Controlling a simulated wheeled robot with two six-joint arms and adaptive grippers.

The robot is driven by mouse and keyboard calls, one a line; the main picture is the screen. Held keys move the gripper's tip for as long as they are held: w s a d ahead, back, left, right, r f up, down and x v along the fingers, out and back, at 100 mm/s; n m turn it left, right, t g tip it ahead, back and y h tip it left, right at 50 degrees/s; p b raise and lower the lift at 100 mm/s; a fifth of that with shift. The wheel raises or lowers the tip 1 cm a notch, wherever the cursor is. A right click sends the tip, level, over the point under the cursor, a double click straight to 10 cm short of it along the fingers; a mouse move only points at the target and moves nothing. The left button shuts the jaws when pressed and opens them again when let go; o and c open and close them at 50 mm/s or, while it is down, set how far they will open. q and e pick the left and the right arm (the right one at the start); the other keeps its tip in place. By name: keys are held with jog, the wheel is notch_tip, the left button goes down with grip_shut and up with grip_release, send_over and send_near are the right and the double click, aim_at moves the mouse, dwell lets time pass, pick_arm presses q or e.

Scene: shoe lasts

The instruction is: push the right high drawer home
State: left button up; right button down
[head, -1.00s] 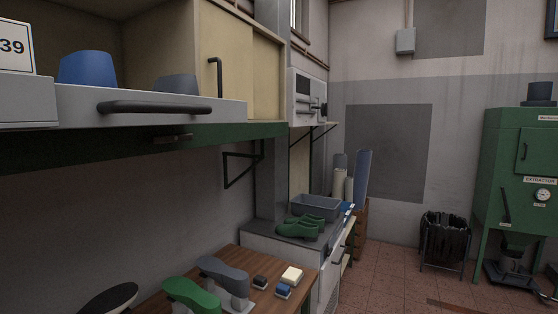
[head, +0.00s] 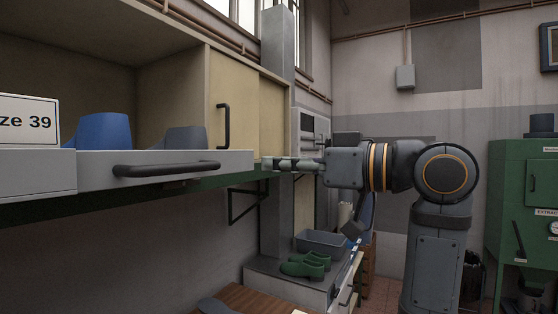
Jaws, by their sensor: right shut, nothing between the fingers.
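The right high drawer has a light grey front (head: 215,160) with a long black handle (head: 168,170). It stands out from the cabinet at the left of the head view. A blue shoe last (head: 104,131) and a grey shoe last (head: 186,139) show above its front, inside it. My right gripper (head: 272,163) is shut and empty, level with the drawer, its tips pointing left just off the front's right end. I cannot tell whether they touch it. My left gripper is not in view.
A "Size 39" sign (head: 28,120) stands on a grey front at the left. A sliding door with a black pull (head: 223,126) is behind the drawer. A green extractor (head: 520,200) stands right.

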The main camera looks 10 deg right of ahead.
aim_at(231, 161)
jog(key=x, duration=0.9)
jog(key=shift+a+r+p, duration=0.15)
jog(key=shift+a+p, duration=0.25)
jog(key=shift+w, duration=0.1)
jog(key=shift+x, duration=2.3)
jog(key=shift+p, duration=0.3)
